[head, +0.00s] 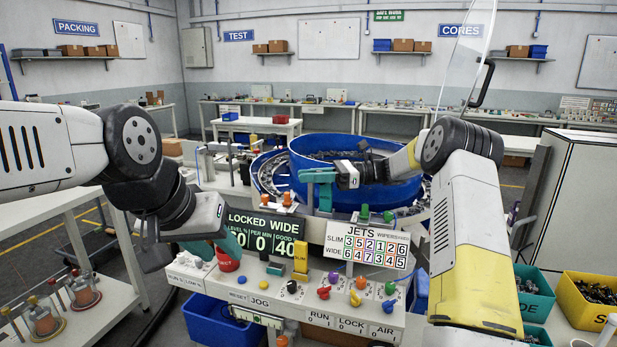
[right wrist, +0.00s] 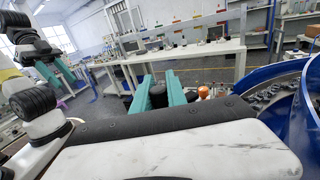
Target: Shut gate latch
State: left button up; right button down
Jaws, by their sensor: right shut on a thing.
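My right gripper (head: 318,177) reaches left over the blue bowl (head: 355,146), its teal fingers at the bowl's near left rim. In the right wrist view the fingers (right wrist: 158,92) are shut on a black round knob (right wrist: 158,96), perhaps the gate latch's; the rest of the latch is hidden.
A control panel (head: 265,290) with coloured knobs stands in front of the bowl. The jets board (head: 366,244) stands right of the display. A clear guard with a black handle (head: 484,82) stands raised at upper right. An orange-topped part (right wrist: 203,92) is close right of my fingers.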

jog(key=c, duration=1.3)
grip_release()
jog(key=shift+c, duration=0.2)
jog(key=w+d, duration=0.1)
jog(key=d, duration=0.6)
jog(key=shift+d, duration=0.35)
